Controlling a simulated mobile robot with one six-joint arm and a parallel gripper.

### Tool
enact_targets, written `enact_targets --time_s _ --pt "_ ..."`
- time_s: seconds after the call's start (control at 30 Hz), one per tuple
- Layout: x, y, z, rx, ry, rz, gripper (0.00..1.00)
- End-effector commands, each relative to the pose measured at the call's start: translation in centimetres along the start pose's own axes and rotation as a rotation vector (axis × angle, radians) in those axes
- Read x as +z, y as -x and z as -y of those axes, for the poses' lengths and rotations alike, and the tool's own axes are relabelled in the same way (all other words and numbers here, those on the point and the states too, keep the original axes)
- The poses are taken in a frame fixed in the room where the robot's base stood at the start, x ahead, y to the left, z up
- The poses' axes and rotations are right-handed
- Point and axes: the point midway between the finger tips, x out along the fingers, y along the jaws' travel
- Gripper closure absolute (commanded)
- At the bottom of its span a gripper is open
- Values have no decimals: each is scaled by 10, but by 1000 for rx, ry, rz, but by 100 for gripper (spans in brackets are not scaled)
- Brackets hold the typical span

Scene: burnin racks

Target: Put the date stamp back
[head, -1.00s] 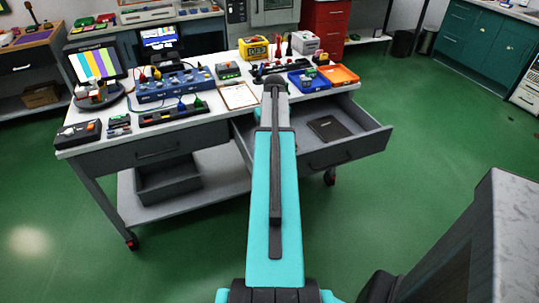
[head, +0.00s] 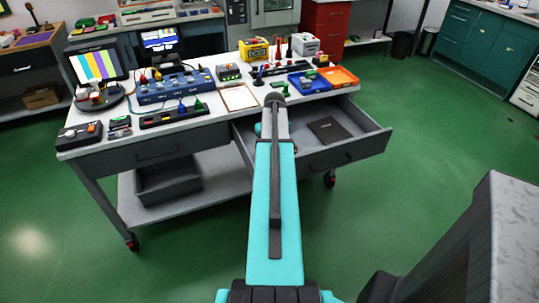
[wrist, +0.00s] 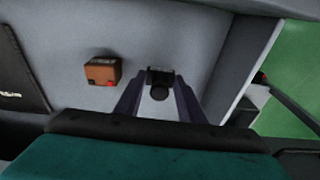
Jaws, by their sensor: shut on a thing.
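A small dark object with a round black knob, seemingly the date stamp (wrist: 159,92), sits between the fingertips of my gripper (wrist: 163,82) in the wrist view. The gripper is shut on it. Gripper and stamp are inside the open grey drawer (head: 370,147), over its floor (wrist: 190,42). I cannot tell whether the stamp touches the floor. In the head view my arm hides the gripper and the stamp.
A brown block with red parts (wrist: 102,71) lies in the drawer, left of the stamp. A dark notebook (head: 328,130) lies further along; it also shows in the wrist view (wrist: 18,75). Drawer walls are close to the gripper. The white benchtop (head: 215,103) above is crowded.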

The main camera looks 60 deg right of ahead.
Motion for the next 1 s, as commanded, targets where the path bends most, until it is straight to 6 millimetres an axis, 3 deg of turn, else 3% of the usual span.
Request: enact_targets --time_s 0.23,0.73,0.77,0.83,1.0 --pt "2 -21 0 0 0 1 79" --pt "3 -27 0 0 0 1 79" --pt "3 -26 0 0 0 1 59" --pt "3 -26 0 0 0 1 48" --pt "3 -26 0 0 0 1 46"
